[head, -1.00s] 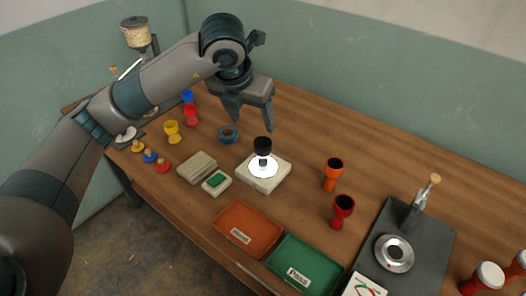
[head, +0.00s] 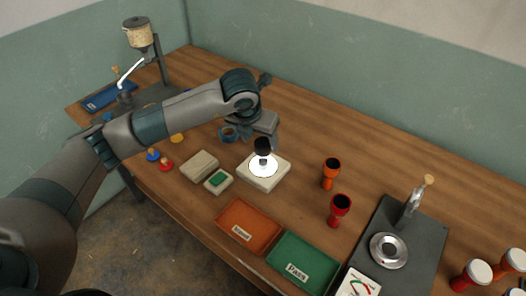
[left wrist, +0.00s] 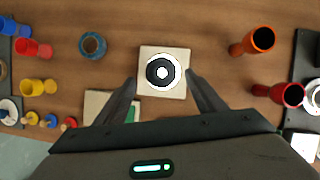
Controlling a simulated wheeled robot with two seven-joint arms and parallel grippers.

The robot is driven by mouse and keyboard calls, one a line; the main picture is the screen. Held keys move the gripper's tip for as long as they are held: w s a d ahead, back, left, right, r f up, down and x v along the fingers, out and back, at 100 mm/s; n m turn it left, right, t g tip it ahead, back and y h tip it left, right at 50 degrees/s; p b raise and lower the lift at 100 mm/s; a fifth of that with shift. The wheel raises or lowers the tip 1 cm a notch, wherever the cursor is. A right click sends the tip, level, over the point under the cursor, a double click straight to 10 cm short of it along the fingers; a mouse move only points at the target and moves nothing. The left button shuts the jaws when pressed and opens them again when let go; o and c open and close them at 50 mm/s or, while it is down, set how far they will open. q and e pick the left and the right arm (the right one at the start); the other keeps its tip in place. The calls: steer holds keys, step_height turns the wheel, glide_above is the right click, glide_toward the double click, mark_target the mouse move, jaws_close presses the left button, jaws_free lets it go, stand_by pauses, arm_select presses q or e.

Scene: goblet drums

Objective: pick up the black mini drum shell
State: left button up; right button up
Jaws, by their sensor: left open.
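The black mini drum shell (head: 263,145) stands upright on a white disc on top of a pale square block (head: 263,182). In the left wrist view the shell (left wrist: 161,72) is seen from above as a dark ring with a pale centre, on the pale block (left wrist: 176,91). My left gripper (left wrist: 162,82) is open, with its two fingers on either side of the block in that view. In the head view the left gripper is just behind the shell, partly hidden by its own arm. My right gripper is not in view.
Orange (head: 330,173) and red (head: 339,208) drum shells stand right of the block. An orange tray (head: 226,235) and a green tray (head: 290,245) lie at the front edge. A dark press (head: 425,245) stands at right. A blue ring (left wrist: 92,45) lies left.

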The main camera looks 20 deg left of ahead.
mark_target(262, 144)
arm_select(q)
steer(key=shift+p+x, duration=0.8)
steer(key=shift+p, duration=0.05)
steer(key=shift+p+x, duration=0.55)
steer(key=shift+x, duration=0.5)
steer(key=shift+w+d+f, duration=0.2)
steer(key=shift+w+f, duration=0.1)
steer(key=shift+f, duration=0.35)
steer(key=c, duration=1.3)
steer(key=shift+o, duration=0.2)
steer(key=shift+r, duration=0.2)
